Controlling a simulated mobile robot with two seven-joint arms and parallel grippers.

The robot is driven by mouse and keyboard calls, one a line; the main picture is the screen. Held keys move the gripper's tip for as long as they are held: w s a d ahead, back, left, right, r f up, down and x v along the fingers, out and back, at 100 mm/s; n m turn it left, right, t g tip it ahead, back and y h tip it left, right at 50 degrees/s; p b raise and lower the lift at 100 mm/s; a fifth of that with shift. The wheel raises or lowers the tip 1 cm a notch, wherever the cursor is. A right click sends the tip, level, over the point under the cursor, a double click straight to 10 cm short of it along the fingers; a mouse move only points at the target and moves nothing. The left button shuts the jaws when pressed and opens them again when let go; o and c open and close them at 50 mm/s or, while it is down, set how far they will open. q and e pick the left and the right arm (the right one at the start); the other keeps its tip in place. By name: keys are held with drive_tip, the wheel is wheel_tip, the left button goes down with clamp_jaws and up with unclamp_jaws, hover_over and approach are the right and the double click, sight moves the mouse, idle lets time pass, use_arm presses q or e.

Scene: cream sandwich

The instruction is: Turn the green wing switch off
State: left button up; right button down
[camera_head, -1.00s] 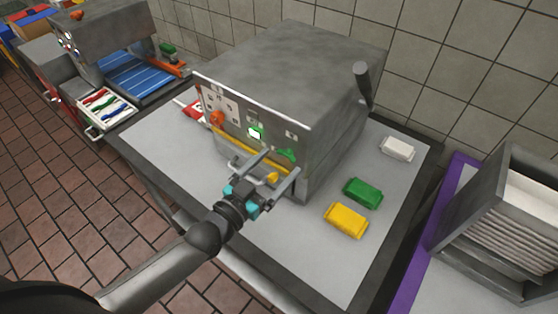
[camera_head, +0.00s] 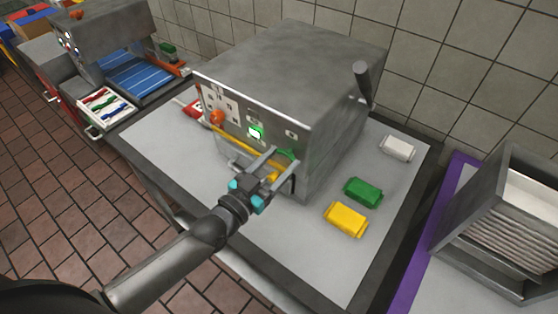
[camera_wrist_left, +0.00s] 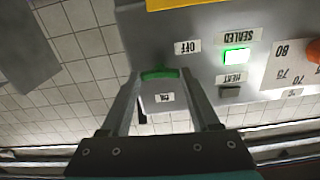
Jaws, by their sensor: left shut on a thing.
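The green wing switch (camera_head: 288,153) is on the lower right of the grey machine's (camera_head: 290,75) front panel. It shows in the left wrist view (camera_wrist_left: 160,73) between the fingertips, its wing running across from one finger to the other. An OFF label (camera_wrist_left: 188,47) and an ON label (camera_wrist_left: 164,98) are on opposite sides of it. My left gripper (camera_head: 284,157) is shut on the switch, and its fingers partly cover it in the head view. My right gripper is not in view.
A lit green SEALED indicator (camera_wrist_left: 237,56) and an orange knob (camera_head: 216,117) are on the same panel. A yellow bar (camera_head: 236,147) crosses the front. Green (camera_head: 363,192), yellow (camera_head: 346,219) and white (camera_head: 398,148) packs lie right of the machine.

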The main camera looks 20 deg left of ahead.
use_arm(q)
drive_tip(key=c, duration=0.5)
drive_tip(key=shift+o, duration=0.2)
drive_tip(key=shift+n, duration=0.4)
drive_tip(key=o, duration=1.4)
drive_tip(key=shift+c, duration=0.2)
drive_tip(key=shift+s, duration=0.15)
drive_tip(key=v, duration=1.5)
drive_tip(key=shift+b, duration=0.3)
